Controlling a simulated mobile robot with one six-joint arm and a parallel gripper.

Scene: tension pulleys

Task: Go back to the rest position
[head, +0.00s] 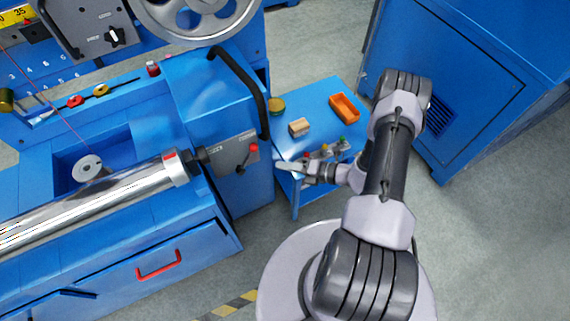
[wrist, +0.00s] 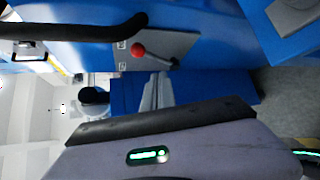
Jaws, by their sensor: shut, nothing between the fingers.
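My gripper (head: 280,166) is at the middle of the head view, pointing left toward the blue machine. It is shut and holds nothing. I cannot tell the exact gap between fingers and panel. My arm reaches in from the right, bent at the elbow.
The side table (head: 295,95) holds an orange tray (head: 344,108), a tan block (head: 299,127) and a round tin (head: 277,105). A black curved handle (head: 240,80) juts from the machine. A blue cabinet (head: 460,75) stands at the right. Grey floor at lower right is clear.

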